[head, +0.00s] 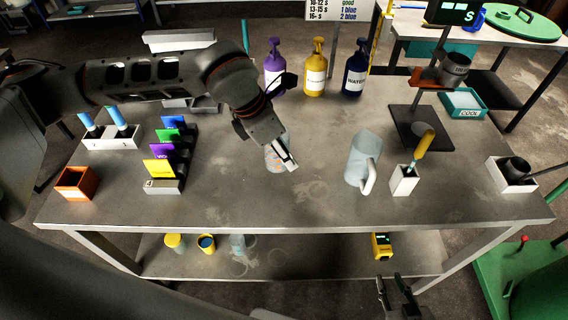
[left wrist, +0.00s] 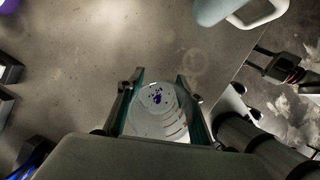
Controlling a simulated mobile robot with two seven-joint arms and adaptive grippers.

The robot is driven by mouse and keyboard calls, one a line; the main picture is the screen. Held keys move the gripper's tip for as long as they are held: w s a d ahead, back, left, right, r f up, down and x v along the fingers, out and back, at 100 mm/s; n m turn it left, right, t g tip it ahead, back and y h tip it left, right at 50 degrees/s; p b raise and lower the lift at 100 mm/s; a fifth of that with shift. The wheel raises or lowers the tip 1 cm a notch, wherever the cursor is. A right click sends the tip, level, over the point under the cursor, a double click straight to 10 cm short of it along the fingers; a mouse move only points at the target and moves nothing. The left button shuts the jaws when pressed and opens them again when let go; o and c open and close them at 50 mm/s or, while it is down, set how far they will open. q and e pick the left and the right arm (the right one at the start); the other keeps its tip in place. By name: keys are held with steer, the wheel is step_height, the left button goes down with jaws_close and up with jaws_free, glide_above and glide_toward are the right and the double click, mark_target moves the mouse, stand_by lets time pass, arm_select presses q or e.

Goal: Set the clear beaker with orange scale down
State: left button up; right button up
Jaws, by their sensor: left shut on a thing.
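The clear beaker with orange scale (head: 273,158) is in the middle of the grey table (head: 235,205), partly hidden behind my left gripper (head: 284,156). In the left wrist view the beaker (left wrist: 158,108) sits between the two fingers of the left gripper (left wrist: 158,84), which is shut on it. Orange marks show on its wall, and small dark blue bits show inside. It looks about upright, at or just above the tabletop; I cannot tell if it touches. My right gripper (head: 396,285) is low in front of the table, fingers apart and empty.
A pale jug (head: 362,158) and a white holder (head: 404,181) stand right of the beaker. A purple bottle (head: 274,62), yellow bottle (head: 315,72) and blue bottle (head: 355,74) stand behind. Coloured cards (head: 160,168) stand left. The table front is clear.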

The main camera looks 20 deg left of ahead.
mark_target(284, 175)
arm_select(q)
steer(key=shift+f, duration=2.55)
steer(key=shift+f, duration=0.1)
steer(key=shift+f, duration=0.1)
steer(key=o, duration=1.3)
steer(key=shift+c, duration=0.2)
steer(key=shift+r, duration=0.3)
steer(key=b+v, duration=0.1)
steer(key=v, duration=1)
steer(key=shift+s+r, duration=0.15)
steer(key=shift+r, duration=0.25)
